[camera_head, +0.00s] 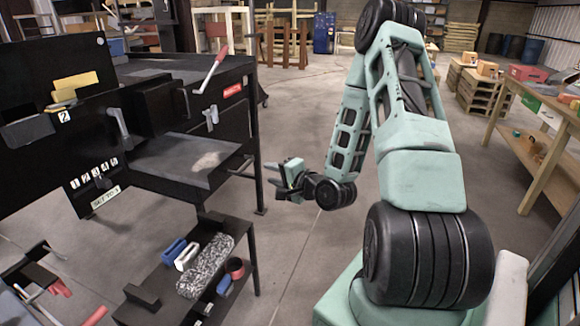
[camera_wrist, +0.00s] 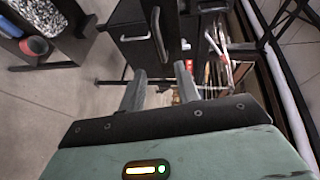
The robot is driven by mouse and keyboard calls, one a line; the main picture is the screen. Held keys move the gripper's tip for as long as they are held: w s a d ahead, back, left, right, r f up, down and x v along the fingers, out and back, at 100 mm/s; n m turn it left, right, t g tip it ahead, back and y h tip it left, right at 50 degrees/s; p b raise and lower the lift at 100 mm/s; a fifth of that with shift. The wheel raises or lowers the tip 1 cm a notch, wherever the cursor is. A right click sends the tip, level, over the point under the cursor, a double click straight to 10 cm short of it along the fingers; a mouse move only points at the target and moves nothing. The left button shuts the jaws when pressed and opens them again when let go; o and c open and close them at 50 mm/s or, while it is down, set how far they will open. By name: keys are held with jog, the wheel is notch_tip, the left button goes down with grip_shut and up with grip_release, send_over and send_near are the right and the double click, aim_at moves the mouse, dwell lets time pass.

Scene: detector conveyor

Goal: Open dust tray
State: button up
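A black machine (camera_head: 245,130) stands left of centre in the head view. A flat dark tray-like surface (camera_head: 165,172) with a pale dusty patch juts from its front; I cannot tell for certain whether this is the dust tray. A grey handle (camera_head: 212,117) sits on the machine's side panel. In the wrist view a black box front (camera_wrist: 135,40) carries a curved grey handle (camera_wrist: 158,34). My gripper (camera_head: 267,174) is right of the machine, fingers pointing left, touching nothing visible. In the wrist view my gripper (camera_wrist: 160,80) has its two fingers apart with nothing between them.
A low black cart (camera_head: 150,312) below the tray-like surface holds a speckled brush-like block (camera_head: 205,266) and small blue and white items. A red-handled lever (camera_head: 215,68) rises from the machine top. Wooden workbench (camera_head: 540,105) stands at right. Floor around my gripper is clear.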

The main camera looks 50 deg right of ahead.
jog(key=s+r+p, duration=0.1)
jog(key=s+p, duration=0.5)
jog(key=shift+a, duration=0.2)
jog(key=shift+r, duration=0.1)
dwell(0.4)
